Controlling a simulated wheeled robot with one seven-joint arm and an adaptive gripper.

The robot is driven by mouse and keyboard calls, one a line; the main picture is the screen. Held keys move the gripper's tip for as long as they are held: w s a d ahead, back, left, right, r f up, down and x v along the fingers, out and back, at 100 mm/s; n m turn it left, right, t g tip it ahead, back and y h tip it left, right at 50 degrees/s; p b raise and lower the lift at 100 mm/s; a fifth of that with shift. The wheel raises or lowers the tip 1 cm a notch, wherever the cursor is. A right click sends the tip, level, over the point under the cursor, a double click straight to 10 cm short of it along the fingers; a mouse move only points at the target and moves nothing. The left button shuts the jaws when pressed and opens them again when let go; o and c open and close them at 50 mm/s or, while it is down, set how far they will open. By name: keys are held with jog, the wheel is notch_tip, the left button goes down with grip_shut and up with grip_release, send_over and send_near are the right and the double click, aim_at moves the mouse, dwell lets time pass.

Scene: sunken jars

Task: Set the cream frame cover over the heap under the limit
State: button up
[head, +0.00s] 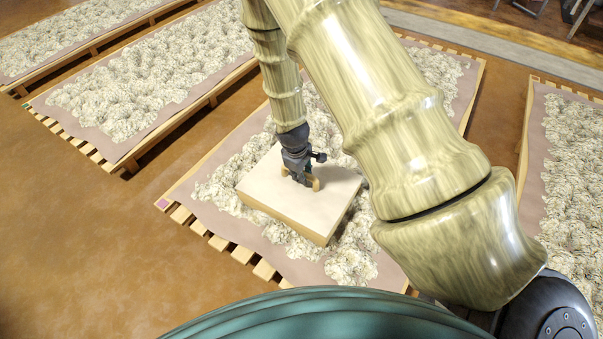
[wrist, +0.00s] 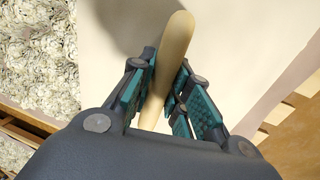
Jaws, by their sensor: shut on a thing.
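The cream frame cover (head: 262,185) is a square wooden frame with a pale cloth top and a wooden handle. In the head view it sits level over the heap (head: 222,187) on the middle pallet; whether it touches the heap I cannot tell. My gripper (head: 302,180) is shut on the handle at the cover's top. The wrist view shows the handle (wrist: 165,75) between the teal finger pads of my gripper (wrist: 165,95), with the cover's cloth (wrist: 220,50) behind. Lumpy pale heap shows around the cover's sides. The part of the heap under the cover is hidden. No limit is readable in these frames.
The middle pallet (head: 243,255) has slatted edges and a pinkish cloth, with a pink tag (head: 163,204) at its left corner. Other heaped pallets stand at left (head: 150,75) and right (head: 575,180). Brown floor (head: 80,235) is clear at the lower left.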

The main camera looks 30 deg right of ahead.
aim_at(298, 188)
dwell(0.3)
jog(key=o, duration=0.7)
jog(key=shift+v, duration=5.95)
